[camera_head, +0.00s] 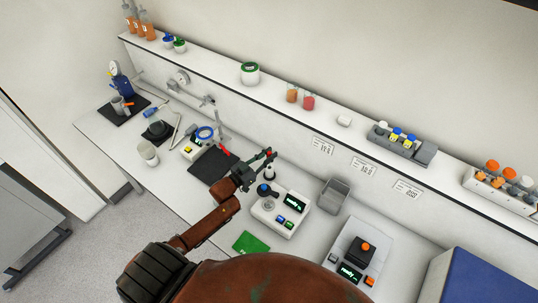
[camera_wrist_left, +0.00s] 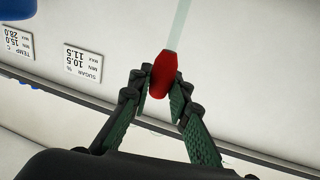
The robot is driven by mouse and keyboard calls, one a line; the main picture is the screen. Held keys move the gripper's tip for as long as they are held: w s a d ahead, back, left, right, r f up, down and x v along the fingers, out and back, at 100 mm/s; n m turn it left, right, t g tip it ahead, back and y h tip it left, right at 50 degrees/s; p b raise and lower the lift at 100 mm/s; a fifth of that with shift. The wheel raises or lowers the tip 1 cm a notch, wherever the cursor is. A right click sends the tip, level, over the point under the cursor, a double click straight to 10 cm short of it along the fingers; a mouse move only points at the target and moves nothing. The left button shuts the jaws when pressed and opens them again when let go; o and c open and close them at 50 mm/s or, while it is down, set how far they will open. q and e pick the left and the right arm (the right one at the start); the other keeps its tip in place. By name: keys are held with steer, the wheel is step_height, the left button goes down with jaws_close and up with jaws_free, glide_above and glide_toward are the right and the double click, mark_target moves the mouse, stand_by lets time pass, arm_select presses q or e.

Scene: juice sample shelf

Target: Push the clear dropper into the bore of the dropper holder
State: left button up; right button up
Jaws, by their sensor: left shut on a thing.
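The clear dropper (camera_wrist_left: 180,28) has a pale see-through stem and a red rubber bulb (camera_wrist_left: 164,72). My left gripper (camera_wrist_left: 164,92) is shut on the bulb, and the stem points away up past the top edge of the left wrist view. In the head view my left gripper (camera_head: 266,157) is held above the bench, near a dark-topped pale item (camera_head: 269,173) beside a white instrument. The stem is too thin to make out there. I cannot surely pick out the dropper holder or its bore in either view. My right gripper is not in view.
The wall shelf (camera_head: 220,84) runs behind with jars and vials. Label cards (camera_wrist_left: 83,64) are on its front.

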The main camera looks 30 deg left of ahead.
arm_select(q)
steer(key=shift+f+b, duration=0.45)
steer(key=shift+f, duration=0.3)
steer(key=shift+f+b, duration=0.5)
steer(key=shift+f, duration=0.25)
steer(key=o, duration=0.8)
steer(key=v, duration=0.7)
steer(key=shift+s+a, duration=0.1)
steer(key=shift+s, duration=0.1)
